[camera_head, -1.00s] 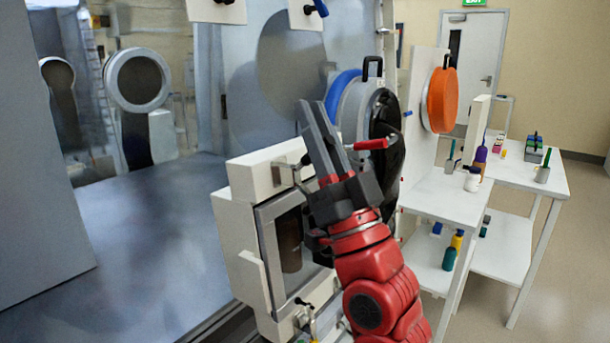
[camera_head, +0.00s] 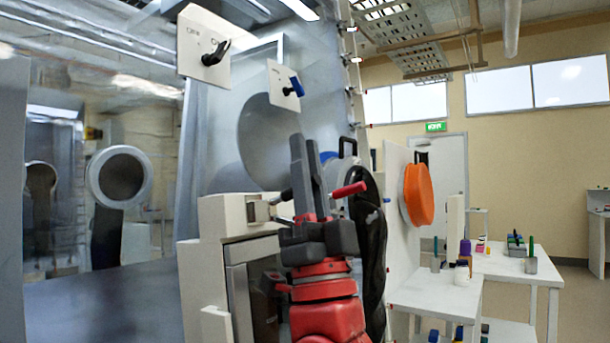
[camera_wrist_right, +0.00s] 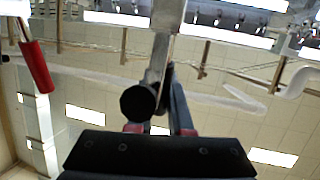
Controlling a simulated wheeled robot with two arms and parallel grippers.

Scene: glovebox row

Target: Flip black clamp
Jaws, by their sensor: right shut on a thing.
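My right gripper (camera_head: 305,165) points upward in front of the antechamber box in the head view. It is shut on the black clamp (camera_head: 284,196), whose dark handle end shows just left of the fingers. In the right wrist view, the black round end of the clamp's handle (camera_wrist_right: 138,102) is close to the camera at the fingers (camera_wrist_right: 167,85), and a metal lever runs up from there. The fingers hide part of the clamp, so I cannot tell its full angle. My left gripper is not in view.
A red-handled clamp (camera_head: 348,190) stands just right of the fingers; its red handle also shows in the wrist view (camera_wrist_right: 36,66). White tables (camera_head: 500,263) hold small items.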

